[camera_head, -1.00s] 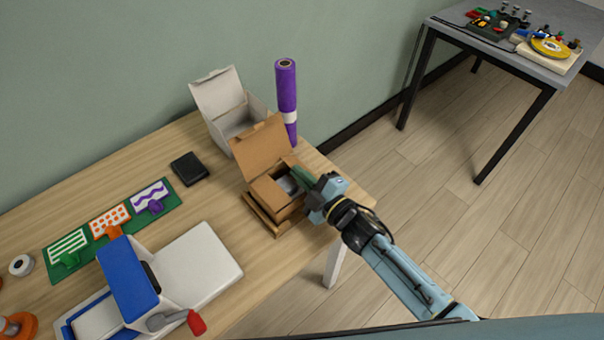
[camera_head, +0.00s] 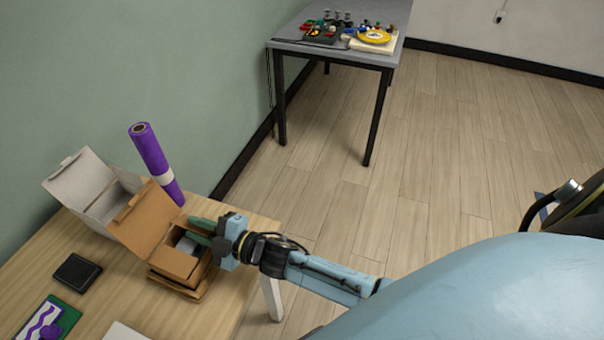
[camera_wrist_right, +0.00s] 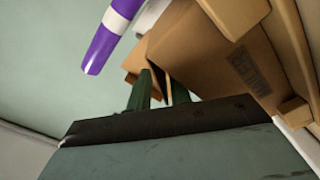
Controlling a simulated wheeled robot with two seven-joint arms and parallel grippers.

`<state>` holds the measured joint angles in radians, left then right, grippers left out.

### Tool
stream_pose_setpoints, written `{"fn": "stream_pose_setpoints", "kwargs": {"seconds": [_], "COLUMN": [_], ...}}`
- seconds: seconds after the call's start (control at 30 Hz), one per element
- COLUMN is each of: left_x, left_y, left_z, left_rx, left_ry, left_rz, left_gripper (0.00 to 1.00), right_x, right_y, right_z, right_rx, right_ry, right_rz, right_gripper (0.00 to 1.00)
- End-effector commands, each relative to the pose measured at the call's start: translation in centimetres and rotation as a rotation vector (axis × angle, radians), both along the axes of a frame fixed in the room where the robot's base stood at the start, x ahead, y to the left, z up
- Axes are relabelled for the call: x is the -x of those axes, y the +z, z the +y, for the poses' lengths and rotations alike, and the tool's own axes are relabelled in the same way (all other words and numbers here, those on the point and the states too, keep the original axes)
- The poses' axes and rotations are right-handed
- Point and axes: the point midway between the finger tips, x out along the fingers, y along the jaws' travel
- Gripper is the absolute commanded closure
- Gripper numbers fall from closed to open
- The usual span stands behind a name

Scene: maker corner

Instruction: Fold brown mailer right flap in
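The brown mailer (camera_head: 147,217) stands on the wooden table with its large lid raised and tilted back. Its front flap (camera_head: 173,262) shows, and something grey is inside. In the right wrist view the mailer's printed brown side (camera_wrist_right: 235,70) fills the upper right. My right gripper (camera_head: 196,229) is at the mailer's right side, its two green fingers apart. One finger reaches over the opening and the other lies farther back. The right wrist view also shows the fingers (camera_wrist_right: 160,88) apart, tips against or near brown cardboard. The right flap is mostly hidden by the fingers. My left gripper is not in view.
A white open box (camera_head: 80,180) and a purple roll (camera_head: 152,155) stand behind the mailer. A black pad (camera_head: 77,273) and a green card holder (camera_head: 62,318) lie to the left. A grey table (camera_head: 345,52) with parts stands far off; the floor between is clear.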

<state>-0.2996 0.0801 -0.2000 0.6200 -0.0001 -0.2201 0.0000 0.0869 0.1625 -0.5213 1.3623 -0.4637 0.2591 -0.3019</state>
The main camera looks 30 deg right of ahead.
Motion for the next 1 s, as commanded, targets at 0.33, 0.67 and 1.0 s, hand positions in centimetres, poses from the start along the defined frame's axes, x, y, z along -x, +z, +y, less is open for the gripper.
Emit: {"fn": "stream_pose_setpoints", "kwargs": {"seconds": [0.33,0.67,1.0], "left_x": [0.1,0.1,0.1], "left_y": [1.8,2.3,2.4], "left_z": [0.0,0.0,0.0], "left_rx": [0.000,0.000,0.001], "left_ry": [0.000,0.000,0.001], "left_rz": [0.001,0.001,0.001], "left_gripper": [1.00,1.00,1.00], "right_x": [0.6,6.0,9.8], "right_y": [1.1,1.2,0.9], "right_z": [-2.1,-6.0,-9.3], "right_rx": [-0.317,-0.316,-0.319], "right_ry": [-0.002,-0.001,-0.059], "right_rz": [0.239,0.234,0.271], "right_gripper": [0.76,0.76,0.76]}}
